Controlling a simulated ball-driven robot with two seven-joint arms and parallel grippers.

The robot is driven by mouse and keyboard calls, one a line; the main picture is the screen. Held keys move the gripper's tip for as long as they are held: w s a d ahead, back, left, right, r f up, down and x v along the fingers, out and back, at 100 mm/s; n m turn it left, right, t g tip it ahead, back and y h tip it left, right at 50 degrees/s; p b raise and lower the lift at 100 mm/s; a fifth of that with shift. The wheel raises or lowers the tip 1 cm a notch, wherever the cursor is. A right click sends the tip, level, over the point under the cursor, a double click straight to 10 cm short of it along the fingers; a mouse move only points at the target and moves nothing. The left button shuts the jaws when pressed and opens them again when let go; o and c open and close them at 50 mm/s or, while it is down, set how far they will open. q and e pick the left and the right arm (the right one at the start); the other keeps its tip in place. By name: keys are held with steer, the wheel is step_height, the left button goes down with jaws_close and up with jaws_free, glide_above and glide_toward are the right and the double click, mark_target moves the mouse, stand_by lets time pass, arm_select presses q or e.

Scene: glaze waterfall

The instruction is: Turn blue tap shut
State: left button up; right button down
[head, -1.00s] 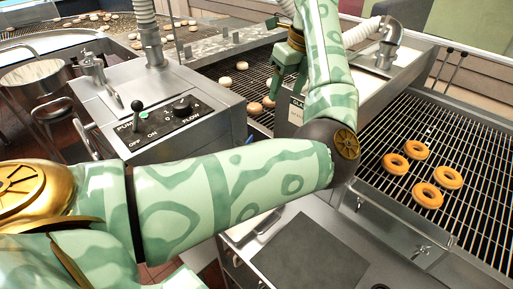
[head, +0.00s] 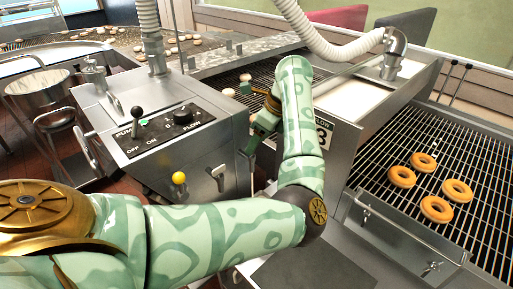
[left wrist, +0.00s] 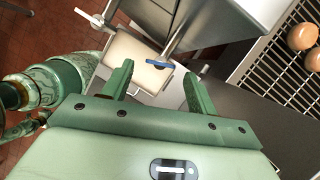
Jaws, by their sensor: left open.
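The blue tap (left wrist: 160,63) shows in the left wrist view as a short blue handle lying crosswise on a metal pipe. My left gripper (left wrist: 158,72) is open. The blue handle appears between its two fingertips in the picture, and I cannot tell whether they touch it. In the head view my left gripper (head: 256,138) points down beside the steel machine, between its control box and the glaze unit. The blue tap is not visible in the head view. My right gripper is not in view.
A control box (head: 170,127) with levers stands left of my left gripper. A yellow knob (head: 179,178) sits on its front. A pale container (left wrist: 135,60) is below the tap. Several glazed rings lie on the right rack (head: 465,215).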

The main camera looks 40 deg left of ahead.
arm_select(q)
steer(key=shift+x, duration=1.1)
steer(key=shift+c, duration=0.2)
steer(key=c, duration=0.9)
steer(key=m, duration=0.2)
steer(key=m+t, duration=0.1)
steer(key=m, duration=0.1)
steer(key=shift+s+t+y+p, duration=0.2)
steer(key=shift+t+y+p, duration=0.1)
steer(key=shift+p, duration=0.1)
steer(key=shift+c, duration=0.2)
steer(key=o, duration=1)
steer(key=shift+r, duration=0.15)
